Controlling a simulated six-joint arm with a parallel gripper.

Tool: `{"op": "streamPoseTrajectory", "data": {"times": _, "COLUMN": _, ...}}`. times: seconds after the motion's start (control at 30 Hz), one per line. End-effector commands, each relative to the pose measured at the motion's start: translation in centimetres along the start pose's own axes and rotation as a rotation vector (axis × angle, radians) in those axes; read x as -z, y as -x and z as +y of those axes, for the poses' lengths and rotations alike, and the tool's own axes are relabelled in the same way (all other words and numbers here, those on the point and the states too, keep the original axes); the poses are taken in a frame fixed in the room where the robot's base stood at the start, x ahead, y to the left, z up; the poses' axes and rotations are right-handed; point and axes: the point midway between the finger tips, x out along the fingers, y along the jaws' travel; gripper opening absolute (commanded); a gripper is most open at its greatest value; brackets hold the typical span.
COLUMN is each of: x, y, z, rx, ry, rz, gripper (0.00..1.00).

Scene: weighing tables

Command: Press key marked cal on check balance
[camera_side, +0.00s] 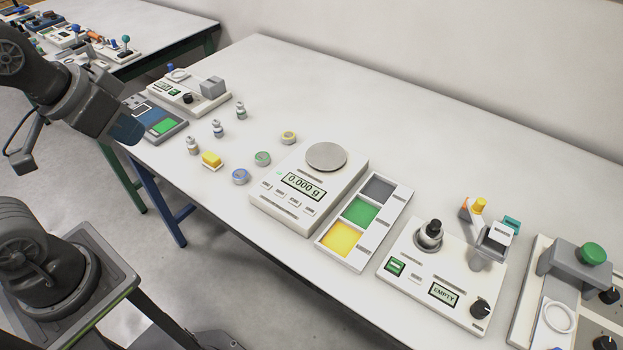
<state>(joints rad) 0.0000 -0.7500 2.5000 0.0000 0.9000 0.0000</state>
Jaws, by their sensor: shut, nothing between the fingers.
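A white balance (262,200) stands near the middle of the table, with a round grey pan (326,157) and a display (303,186) reading 0.000 g. The pan is empty. A row of small keys (287,197) runs along its front below the display; their labels are too small to read, so I cannot tell which is cal. My gripper (127,130) is at the upper left, above the table's left end and well apart from the balance. It is shut and empty; its fingertips are hard to make out.
Farther right is a white device (420,268) with knobs.

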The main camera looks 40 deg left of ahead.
Motion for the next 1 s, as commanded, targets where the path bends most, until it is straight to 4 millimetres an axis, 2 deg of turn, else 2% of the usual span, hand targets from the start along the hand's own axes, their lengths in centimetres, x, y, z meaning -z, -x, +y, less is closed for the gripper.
{"op": "streamPoseTrajectory", "data": {"times": 0.77, "x": 0.1, "y": 0.0, "z": 0.0, "rx": 0.003, "ry": -0.006, "rz": 0.001, "gripper": 0.0}}
{"op": "streamPoseTrajectory", "data": {"times": 0.87, "x": 0.7, "y": -0.4, "z": -0.4, "rx": 0.028, "ry": -0.057, "rz": 0.015, "gripper": 0.0}}
{"op": "streamPoseTrajectory", "data": {"times": 1.0, "x": 3.3, "y": -1.9, "z": -1.6, "rx": 0.122, "ry": -0.27, "rz": 0.065, "gripper": 0.0}}
